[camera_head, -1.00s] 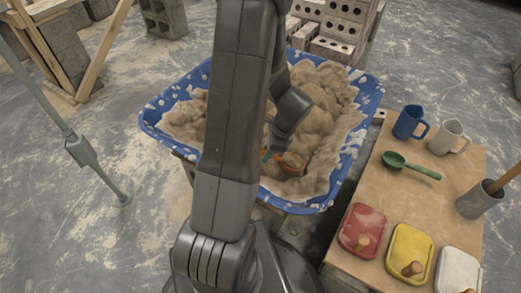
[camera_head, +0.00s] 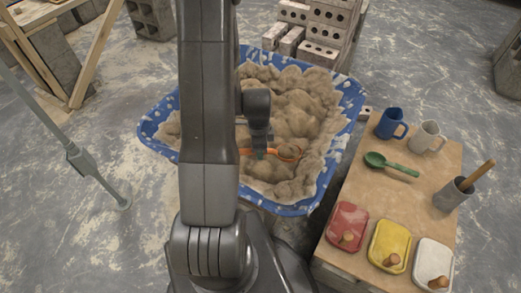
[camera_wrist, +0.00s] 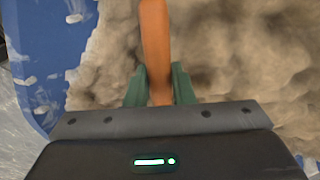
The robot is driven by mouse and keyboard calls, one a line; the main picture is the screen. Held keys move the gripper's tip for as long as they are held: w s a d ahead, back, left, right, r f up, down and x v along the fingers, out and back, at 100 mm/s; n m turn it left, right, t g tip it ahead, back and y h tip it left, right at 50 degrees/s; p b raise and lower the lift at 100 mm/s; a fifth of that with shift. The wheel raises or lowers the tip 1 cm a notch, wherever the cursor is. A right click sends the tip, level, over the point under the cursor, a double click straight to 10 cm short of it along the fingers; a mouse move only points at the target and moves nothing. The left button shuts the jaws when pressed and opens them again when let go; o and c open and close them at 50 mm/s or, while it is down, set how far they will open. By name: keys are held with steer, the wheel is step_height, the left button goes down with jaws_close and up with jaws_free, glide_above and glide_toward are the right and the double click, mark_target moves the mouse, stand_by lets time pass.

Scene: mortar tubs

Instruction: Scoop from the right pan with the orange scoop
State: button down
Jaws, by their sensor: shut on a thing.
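A blue tub (camera_head: 318,192), splashed with pale mortar, holds heaped sandy-brown mortar (camera_head: 300,110). It is the only such tub in view, and my arm hides part of its left side. My gripper (camera_head: 262,153) is low over the mortar near the tub's middle. It is shut on the handle of the orange scoop (camera_head: 290,149), whose bowl lies at the mortar surface to the right of the jaws. In the wrist view, the green fingers of my gripper (camera_wrist: 159,86) clasp the orange handle (camera_wrist: 155,38). The bowl is out of that view, and its fill is unclear.
A wooden-topped table (camera_head: 345,262) stands right of the tub, with a green scoop (camera_head: 390,165), blue mug (camera_head: 390,124), white mug (camera_head: 427,137), grey pot (camera_head: 453,194) and red, yellow and white lidded items. Bricks (camera_head: 325,40) stand behind; a metal prop (camera_head: 90,170) is at left.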

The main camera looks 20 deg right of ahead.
steer(key=shift+h, duration=0.3)
steer(key=shift+w+a+r+p, duration=0.15)
steer(key=shift+r+p, duration=0.4)
steer(key=shift+r, duration=0.75)
steer(key=shift+a+r+p, duration=0.15)
steer(key=shift+r+p, duration=0.4)
steer(key=shift+r, duration=0.7)
steer(key=shift+w+a+r+p, duration=0.15)
steer(key=shift+r+p, duration=0.4)
steer(key=shift+r, duration=0.75)
